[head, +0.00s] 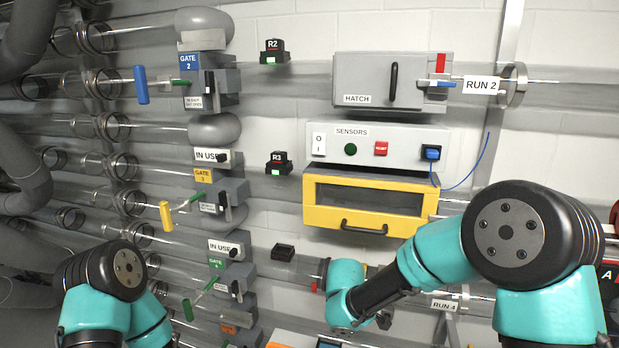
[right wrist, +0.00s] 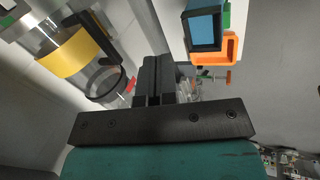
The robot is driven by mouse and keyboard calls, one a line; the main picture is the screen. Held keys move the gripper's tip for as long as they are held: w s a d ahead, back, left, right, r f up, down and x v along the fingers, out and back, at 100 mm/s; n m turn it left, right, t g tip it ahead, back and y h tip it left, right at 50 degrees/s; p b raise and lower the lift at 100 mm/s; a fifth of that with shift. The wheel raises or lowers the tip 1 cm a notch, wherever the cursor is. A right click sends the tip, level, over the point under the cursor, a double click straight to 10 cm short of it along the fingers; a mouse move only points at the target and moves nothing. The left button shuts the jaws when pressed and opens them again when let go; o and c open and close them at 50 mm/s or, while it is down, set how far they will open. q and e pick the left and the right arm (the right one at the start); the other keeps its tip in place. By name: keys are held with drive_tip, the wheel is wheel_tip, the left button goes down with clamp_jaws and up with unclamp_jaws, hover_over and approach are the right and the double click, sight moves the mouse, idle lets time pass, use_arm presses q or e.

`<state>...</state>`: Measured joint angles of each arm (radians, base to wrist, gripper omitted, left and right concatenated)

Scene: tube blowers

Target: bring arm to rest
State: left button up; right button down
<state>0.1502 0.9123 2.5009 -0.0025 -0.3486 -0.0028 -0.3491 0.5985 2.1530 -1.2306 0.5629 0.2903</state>
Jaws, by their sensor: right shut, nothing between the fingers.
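My right arm (head: 425,255) reaches in from the right of the head view, bent down toward the bottom middle. My right gripper's fingers (right wrist: 155,80) are together and empty in the right wrist view. In the head view I cannot make out the fingertips. An orange-framed block with a blue screen (right wrist: 205,30) is beyond the fingers to the right, and a clear tube with a yellow band (right wrist: 70,55) is to the left. My left arm (head: 105,285) is folded at the lower left; its gripper is outside the frame.
The wall holds a grey hatch box (head: 425,95), a sensor panel (head: 400,137) and a yellow-framed drawer (head: 322,217). Gate units with blue (head: 141,85), yellow (head: 166,215) and green (head: 188,309) handles line the left, along clear horizontal tubes. A blue cable (head: 475,165) hangs beside the panel.

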drive_tip(key=s+d+f+m+g+y, duration=0.1)
drive_tip(key=s+d+f+m, duration=0.3)
drive_tip(key=s+f, duration=0.4)
drive_tip(key=s+d+f+m+g+y, duration=0.1)
drive_tip(key=s+d+f+m+y, duration=0.1)
drive_tip(key=s+d+f+m, duration=0.2)
drive_tip(key=s+d+f+m+g+y, duration=0.1)
drive_tip(key=s+d+f+m, duration=0.3)
drive_tip(key=s+f, duration=0.7)
wheel_tip(320, 180, down, 3)
drive_tip(key=m+y, duration=0.1)
drive_tip(key=m, duration=0.1)
drive_tip(key=shift+s+d+m, duration=0.3)
drive_tip(key=shift+d, duration=0.1)
